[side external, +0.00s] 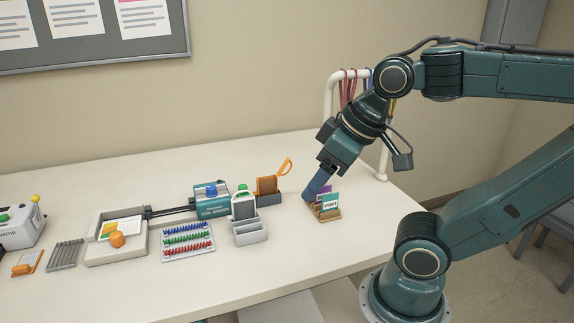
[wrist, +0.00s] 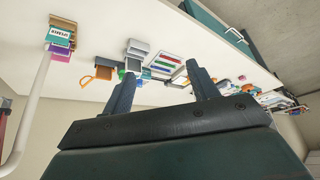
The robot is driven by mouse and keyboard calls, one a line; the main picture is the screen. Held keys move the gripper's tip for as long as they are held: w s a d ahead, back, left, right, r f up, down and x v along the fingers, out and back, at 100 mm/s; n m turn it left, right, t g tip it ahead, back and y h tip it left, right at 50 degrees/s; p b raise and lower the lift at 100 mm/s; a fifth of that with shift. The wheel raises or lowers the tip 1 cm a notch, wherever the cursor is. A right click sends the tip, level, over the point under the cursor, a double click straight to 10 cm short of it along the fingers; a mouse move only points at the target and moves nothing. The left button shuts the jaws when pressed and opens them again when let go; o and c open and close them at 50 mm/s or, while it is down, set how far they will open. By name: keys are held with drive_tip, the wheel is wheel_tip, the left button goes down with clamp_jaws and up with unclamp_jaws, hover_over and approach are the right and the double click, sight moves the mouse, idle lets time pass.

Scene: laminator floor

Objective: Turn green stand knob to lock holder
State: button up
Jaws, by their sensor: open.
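The green knob (side external: 242,187) sits on top of a small stand (side external: 249,236) with a dark panel and pale stepped base, near the middle of the table. In the wrist view the stand (wrist: 137,47) appears inverted beyond my left finger, with a small green spot (wrist: 121,74) that looks like the knob. My gripper (side external: 315,193) is to the right of the stand, pointing down and left, clear of the knob. The wrist view shows its two fingers (wrist: 160,72) spread apart with nothing between them. In the side view the fingers overlap and partly hide the card rack.
A wooden card rack (side external: 328,217) with purple and green cards is close by my fingers. A coloured-coil tray (side external: 187,255) lies left. The front table area is clear.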

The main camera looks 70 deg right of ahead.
drive_tip(key=shift+w+d+r, duration=0.1)
drive_tip(key=shift+w+r, duration=0.1)
drive_tip(key=shift+w, duration=0.15)
drive_tip(key=shift+c, duration=0.7)
drive_tip(key=w+d+r+m+g, duration=0.25)
drive_tip(key=w+m, duration=0.25)
drive_tip(key=w, duration=0.4)
drive_tip(key=m+g, duration=0.3)
drive_tip(key=m, duration=1)
hover_over(243, 186)
wheel_tip(243, 186, down, 11)
drive_tip(key=shift+w+d+r, duration=0.1)
drive_tip(key=shift+r, duration=0.05)
wheel_tip(243, 186, down, 14)
drive_tip(key=shift+r, duration=0.1)
